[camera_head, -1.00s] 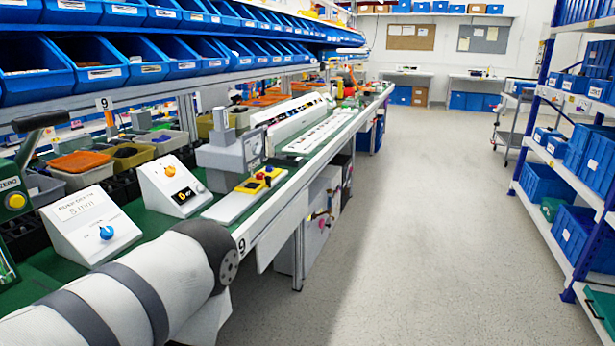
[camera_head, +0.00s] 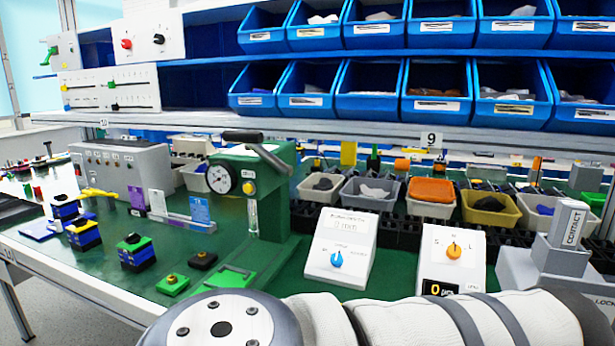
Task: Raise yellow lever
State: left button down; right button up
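A yellow lever-like handle (camera_head: 98,192) shows at the left of the bench, just in front of a grey box (camera_head: 125,165) with small switches on its front. It lies close to level, and its mount is too small to make out clearly. Neither of my grippers is in view. Part of one of my arms, white with grey bands and a round grey end cap, crosses the bottom of the picture from the right. It hides the near edge of the bench there.
A green press (camera_head: 275,190) with a dark handle and gauge stands mid-bench. Small blocks with blue, black and green parts (camera_head: 135,252) stand at the left front. White dial boxes (camera_head: 343,245) are right of the press. Blue bins (camera_head: 435,90) hang above.

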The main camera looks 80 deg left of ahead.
aim_at(94, 192)
jog(key=u, duration=3.95)
jog(key=i+j, duration=0.45)
jog(key=i+l+z, duration=0.05)
